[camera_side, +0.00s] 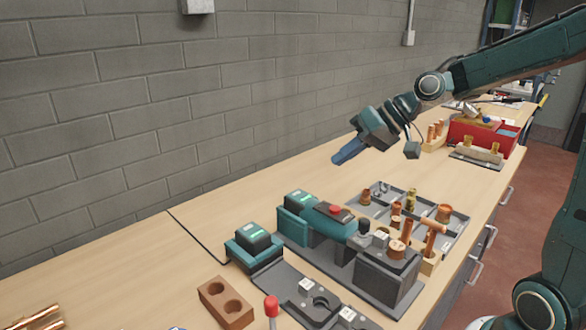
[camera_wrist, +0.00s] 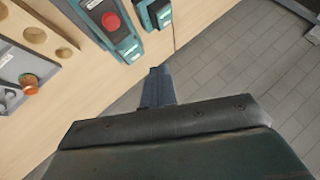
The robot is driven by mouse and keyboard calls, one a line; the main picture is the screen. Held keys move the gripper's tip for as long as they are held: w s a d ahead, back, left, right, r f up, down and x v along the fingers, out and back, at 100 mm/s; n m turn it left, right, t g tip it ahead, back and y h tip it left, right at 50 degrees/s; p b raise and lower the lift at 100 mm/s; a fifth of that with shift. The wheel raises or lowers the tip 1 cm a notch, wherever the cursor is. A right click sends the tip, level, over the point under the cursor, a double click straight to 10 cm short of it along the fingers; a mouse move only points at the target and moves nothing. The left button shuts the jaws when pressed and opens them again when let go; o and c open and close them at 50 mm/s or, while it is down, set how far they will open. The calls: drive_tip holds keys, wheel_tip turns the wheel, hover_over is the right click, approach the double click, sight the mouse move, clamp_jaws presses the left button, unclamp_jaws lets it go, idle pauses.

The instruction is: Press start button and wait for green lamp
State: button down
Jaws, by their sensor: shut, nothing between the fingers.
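A teal and grey press machine (camera_side: 320,222) stands on the bench in the side view. A red button (camera_side: 336,209) is on its dark top; a red button (camera_wrist: 111,21) on a dark, teal-edged housing also shows in the wrist view. Bright green strips show on a teal unit at the machine's rear (camera_side: 301,198) and on a separate teal unit (camera_side: 253,237) to its left. I cannot tell which part is the start button or the green lamp. My gripper (camera_side: 337,160) is shut and empty, above the bench and behind the machine, touching nothing; its fingers (camera_wrist: 155,72) show in the wrist view.
A grey tray (camera_side: 458,222) of copper fittings lies right of the machine. A brick-coloured block with holes (camera_side: 226,301) and a red-knobbed post (camera_side: 271,306) stand in front. A red box (camera_side: 482,135) is at the far right. The block wall (camera_side: 130,110) runs behind; the bench beside it is clear.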

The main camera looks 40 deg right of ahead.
sight(340, 208)
drive_tip(key=shift+f, duration=0.1)
drive_tip(key=shift+f, duration=4.3)
drive_tip(key=shift+f, duration=0.85)
drive_tip(key=shift+r, duration=0.85)
drive_tip(key=shift+r, duration=0.1)
drive_tip(key=shift+r, duration=2.45)
drive_tip(key=shift+s, duration=0.1)
